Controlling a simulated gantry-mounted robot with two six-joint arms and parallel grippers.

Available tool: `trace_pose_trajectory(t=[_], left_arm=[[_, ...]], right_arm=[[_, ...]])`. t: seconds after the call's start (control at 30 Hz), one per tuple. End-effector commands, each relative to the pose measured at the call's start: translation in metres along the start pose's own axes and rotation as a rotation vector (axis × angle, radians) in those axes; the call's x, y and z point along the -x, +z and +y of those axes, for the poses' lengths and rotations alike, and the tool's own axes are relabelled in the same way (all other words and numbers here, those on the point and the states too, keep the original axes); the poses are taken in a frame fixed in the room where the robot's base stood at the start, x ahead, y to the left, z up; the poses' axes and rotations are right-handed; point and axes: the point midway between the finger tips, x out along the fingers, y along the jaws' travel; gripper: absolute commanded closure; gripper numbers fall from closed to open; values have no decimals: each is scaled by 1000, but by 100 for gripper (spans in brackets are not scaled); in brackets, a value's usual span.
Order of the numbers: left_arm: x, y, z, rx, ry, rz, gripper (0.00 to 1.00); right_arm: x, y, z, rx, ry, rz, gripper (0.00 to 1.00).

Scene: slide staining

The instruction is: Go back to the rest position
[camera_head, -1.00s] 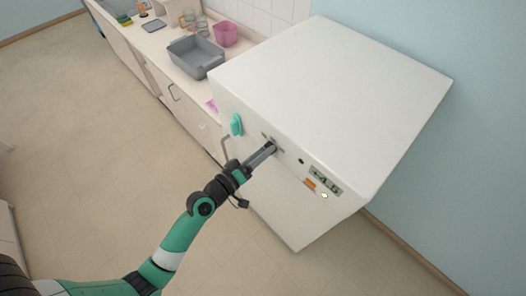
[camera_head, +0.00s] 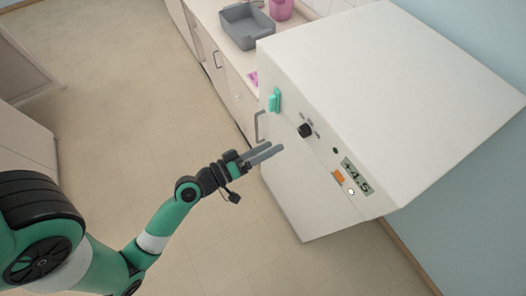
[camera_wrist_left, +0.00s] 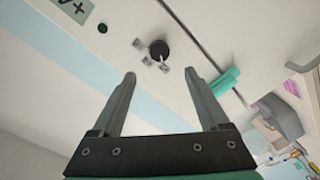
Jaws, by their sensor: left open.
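My left gripper (camera_head: 272,152) is open and empty in front of the white machine's front face. Its two fingers also show spread apart in the left wrist view (camera_wrist_left: 160,88). The white machine (camera_head: 375,55) carries a black knob (camera_head: 305,130), which stands clear of my fingers. The knob also shows in the left wrist view (camera_wrist_left: 159,49), beyond the fingertips. My right gripper is not in view.
A teal handle (camera_head: 274,100) sits on the machine's front, left of the knob. A display (camera_head: 355,175) and an orange switch (camera_head: 338,175) are on the right. A counter with a grey basin (camera_head: 245,40) stands behind. The floor at left is clear.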

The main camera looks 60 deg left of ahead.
Motion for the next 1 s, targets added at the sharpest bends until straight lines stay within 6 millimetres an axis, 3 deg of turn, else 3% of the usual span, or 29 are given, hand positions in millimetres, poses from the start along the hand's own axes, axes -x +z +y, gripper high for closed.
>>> trace_pose_trajectory(t=[0.2,0.77,0.87,0.97,1.0], left_arm=[[19,0,0,-1,0,1,22],[18,2,2,-1,5,-4,22],[7,-1,20,-21,61,-9,22],[-19,-21,67,-70,192,20,22],[-31,-32,93,-102,260,41,22]], right_arm=[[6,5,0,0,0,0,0],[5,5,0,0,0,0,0],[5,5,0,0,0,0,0],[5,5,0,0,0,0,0],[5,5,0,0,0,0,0]])
